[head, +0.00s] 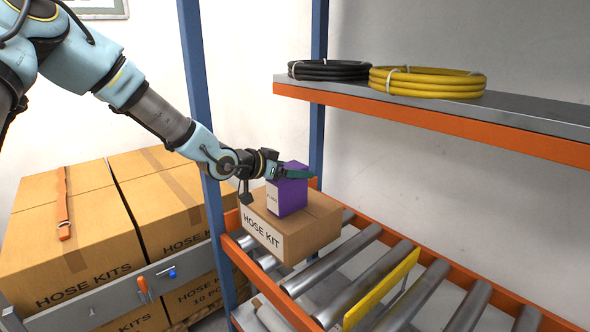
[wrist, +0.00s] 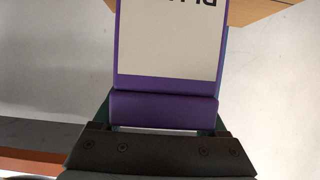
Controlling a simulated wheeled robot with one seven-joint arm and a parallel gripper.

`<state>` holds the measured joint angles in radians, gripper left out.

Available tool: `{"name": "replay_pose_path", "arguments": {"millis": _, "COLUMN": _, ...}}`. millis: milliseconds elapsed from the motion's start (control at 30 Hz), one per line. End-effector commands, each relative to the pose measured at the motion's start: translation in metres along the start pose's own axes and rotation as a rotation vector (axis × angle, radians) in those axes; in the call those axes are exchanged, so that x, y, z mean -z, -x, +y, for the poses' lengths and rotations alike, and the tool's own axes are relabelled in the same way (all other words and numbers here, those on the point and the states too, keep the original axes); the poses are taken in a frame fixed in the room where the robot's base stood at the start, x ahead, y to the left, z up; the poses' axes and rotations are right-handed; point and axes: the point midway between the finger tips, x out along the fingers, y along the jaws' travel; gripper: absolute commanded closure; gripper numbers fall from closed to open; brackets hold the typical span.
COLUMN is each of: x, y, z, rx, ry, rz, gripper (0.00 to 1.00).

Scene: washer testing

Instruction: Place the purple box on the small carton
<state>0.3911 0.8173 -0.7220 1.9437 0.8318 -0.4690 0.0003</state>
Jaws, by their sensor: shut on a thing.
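The purple box (head: 292,193) has a white label and stands upright at the small carton in the head view. The small carton (head: 310,228) is brown, reads "HOSE KIT" and sits on the roller shelf. My gripper (head: 296,173) is shut on the top part of the purple box. In the wrist view the purple box (wrist: 165,110) fills the space between the green fingers of my gripper (wrist: 163,118). The box's bottom appears to meet the carton's top, but I cannot tell whether it fully rests there.
The roller shelf (head: 335,270) has an orange frame and a yellow strip (head: 382,288). An upper shelf (head: 440,112) holds a black hose coil (head: 328,70) and a yellow one (head: 427,82). A blue post (head: 203,110) stands left of the carton. Large cartons (head: 75,240) are stacked at left.

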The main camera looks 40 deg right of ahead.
Motion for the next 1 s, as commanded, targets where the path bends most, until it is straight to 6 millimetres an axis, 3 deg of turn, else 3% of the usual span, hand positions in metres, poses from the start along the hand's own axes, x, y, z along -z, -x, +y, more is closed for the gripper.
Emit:
{"name": "replay_pose_path", "arguments": {"millis": 233, "x": -0.002, "y": -0.001, "z": 0.0, "rx": 0.0, "ry": -0.001, "rz": 0.002, "gripper": 1.0}}
{"name": "replay_pose_path", "arguments": {"millis": 267, "x": -0.003, "y": -0.001, "z": 0.0, "rx": 0.0, "ry": 0.0, "rz": 0.0, "gripper": 0.24}}
{"name": "replay_pose_path", "arguments": {"millis": 467, "x": -0.002, "y": -0.001, "z": 0.0, "rx": 0.0, "ry": 0.0, "rz": 0.0, "gripper": 0.02}}
{"name": "replay_pose_path", "arguments": {"millis": 800, "x": 0.003, "y": 0.002, "z": 0.0, "rx": 0.001, "ry": 0.0, "rz": 0.0, "gripper": 0.0}}
{"name": "replay_pose_path", "arguments": {"millis": 1000, "x": -0.001, "y": 0.033, "z": -0.002, "rx": 0.005, "ry": -0.001, "rz": 0.0, "gripper": 0.0}}
